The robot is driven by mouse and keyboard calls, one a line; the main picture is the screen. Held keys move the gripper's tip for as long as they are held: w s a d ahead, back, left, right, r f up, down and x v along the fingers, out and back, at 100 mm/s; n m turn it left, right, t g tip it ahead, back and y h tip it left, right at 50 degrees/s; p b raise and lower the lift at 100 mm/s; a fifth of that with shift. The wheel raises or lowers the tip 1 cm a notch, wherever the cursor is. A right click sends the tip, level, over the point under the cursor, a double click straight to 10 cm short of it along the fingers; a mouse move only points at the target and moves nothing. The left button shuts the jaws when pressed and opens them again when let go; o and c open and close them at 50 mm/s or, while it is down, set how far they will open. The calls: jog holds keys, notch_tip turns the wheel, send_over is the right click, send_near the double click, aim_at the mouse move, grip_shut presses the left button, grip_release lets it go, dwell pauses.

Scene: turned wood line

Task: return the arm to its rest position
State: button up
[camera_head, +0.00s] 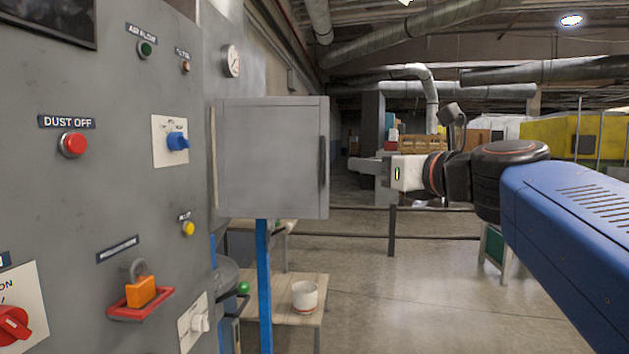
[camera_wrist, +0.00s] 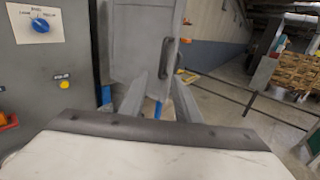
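My gripper (camera_head: 362,165) is held out in front of the grey control panel (camera_head: 95,190), pointing left toward a grey box door (camera_head: 270,160) that stands out from the panel. In the head view a gap shows between the fingertips and the door's right edge. In the wrist view the two fingers (camera_wrist: 160,98) are apart with nothing between them, and the door's dark handle (camera_wrist: 166,57) shows beyond them. My blue arm reaches in from the right of the head view, with the wrist joints bent.
The panel carries a red button (camera_head: 73,144), a blue knob (camera_head: 177,141), a yellow button (camera_head: 188,228) and an orange padlock (camera_head: 141,290). A low wooden table (camera_head: 285,290) with a white pot (camera_head: 305,296) stands below. Railings cross behind; the floor at centre right is clear.

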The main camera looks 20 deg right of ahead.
jog(key=s+a+f+n+g, duration=0.25)
jog(key=f+n, duration=0.35)
jog(key=f, duration=0.3)
jog(key=s+a+f+n+g, duration=0.1)
jog(key=a+f+n+g, duration=0.15)
jog(key=f+n, duration=0.45)
jog(key=s+a+f+n+g, duration=0.25)
jog(key=f+n, duration=0.25)
jog(key=f, duration=0.5)
jog(key=s+d+f+n+g+h, duration=0.1)
jog(key=s+f+n, duration=0.2)
jog(key=f+n, duration=0.2)
jog(key=s+d+f+n+g+h, duration=0.1)
jog(key=s+d+f+n+g, duration=0.1)
jog(key=f+n, duration=0.3)
jog(key=s+d+f+n+g+h, duration=0.1)
jog(key=s+f+n+g, duration=0.1)
jog(key=s+f+n, duration=0.2)
notch_tip(320, 180, down, 3)
jog(key=shift+d+f+n, duration=0.15)
jog(key=shift+d+n, duration=0.2)
jog(key=shift+n, duration=0.65)
jog(key=shift+g, duration=0.25)
